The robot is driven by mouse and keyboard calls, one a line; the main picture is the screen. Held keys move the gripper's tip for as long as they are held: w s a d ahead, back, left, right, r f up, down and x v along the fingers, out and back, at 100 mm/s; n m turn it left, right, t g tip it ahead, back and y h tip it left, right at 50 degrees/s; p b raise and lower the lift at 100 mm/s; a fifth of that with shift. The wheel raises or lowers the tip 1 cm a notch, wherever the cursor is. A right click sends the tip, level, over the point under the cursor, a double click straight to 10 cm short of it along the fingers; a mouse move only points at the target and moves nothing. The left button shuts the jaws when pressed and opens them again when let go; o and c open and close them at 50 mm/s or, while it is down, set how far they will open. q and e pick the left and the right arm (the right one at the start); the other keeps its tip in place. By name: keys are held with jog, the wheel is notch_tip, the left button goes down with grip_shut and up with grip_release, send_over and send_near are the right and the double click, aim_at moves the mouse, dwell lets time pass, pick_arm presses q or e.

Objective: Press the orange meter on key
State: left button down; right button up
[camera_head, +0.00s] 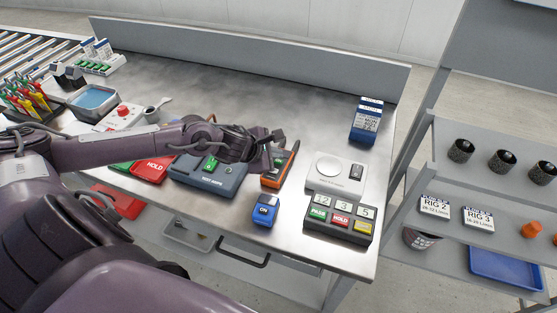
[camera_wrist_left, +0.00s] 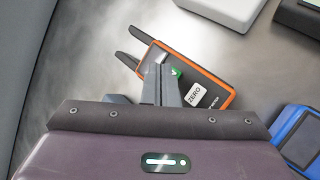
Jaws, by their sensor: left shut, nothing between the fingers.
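The orange meter (camera_head: 281,168) lies on the steel bench, with a dark face and an orange rim. It also shows in the left wrist view (camera_wrist_left: 215,87), with a green key (camera_wrist_left: 176,72) and a white ZERO key (camera_wrist_left: 195,95). My left gripper (camera_head: 272,152) is shut and empty over the meter. In the left wrist view its fingertips (camera_wrist_left: 160,70) are just beside the green key and cover part of the meter's face. I cannot tell whether they touch it. My right gripper is not in view.
A scale (camera_head: 337,174) and a keypad with PASS and HOLD keys (camera_head: 339,219) are to the right. A blue-grey device (camera_head: 207,176) and red HOLD box (camera_head: 152,169) are to the left.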

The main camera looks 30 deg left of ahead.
pick_arm(q)
jog(key=shift+r, duration=0.1)
notch_tip(320, 180, up, 6)
jog(key=p, duration=0.2)
jog(key=shift+p, duration=0.4)
dwell(0.3)
